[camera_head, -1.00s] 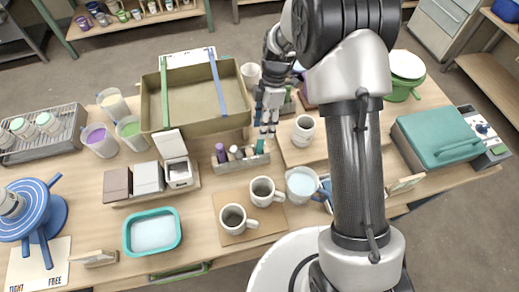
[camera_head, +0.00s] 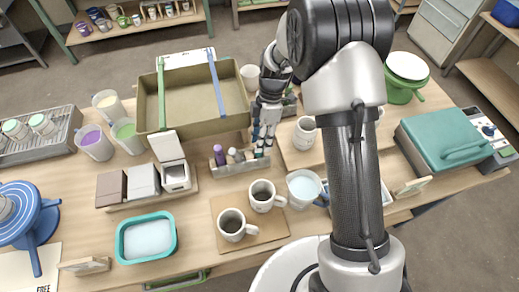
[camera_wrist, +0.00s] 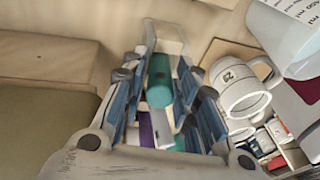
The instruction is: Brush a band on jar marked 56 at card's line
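My gripper (camera_head: 262,142) points down at the right end of a small rack (camera_head: 235,169) of upright handles on the wooden table. In the wrist view its fingers (camera_wrist: 168,85) are apart, with a teal handle (camera_wrist: 160,80) between them and no clear contact. Purple (camera_head: 219,155) and white handles stand further left in the rack. Two white mugs (camera_head: 232,225) (camera_head: 263,196) stand on a brown mat. One mug (camera_wrist: 240,86) shows a two-digit number in the wrist view, not surely readable. A pale jar (camera_head: 305,132) stands on a board to the right. I cannot tell which is marked 56.
An olive tray (camera_head: 157,120) with straps lies left of my gripper. A measuring jug (camera_head: 303,189) stands right of the mugs. A teal basin (camera_head: 124,245), small card stands (camera_head: 84,265) (camera_head: 411,188), a blue wheel (camera_head: 43,222) and a teal case (camera_head: 445,140) surround the work area.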

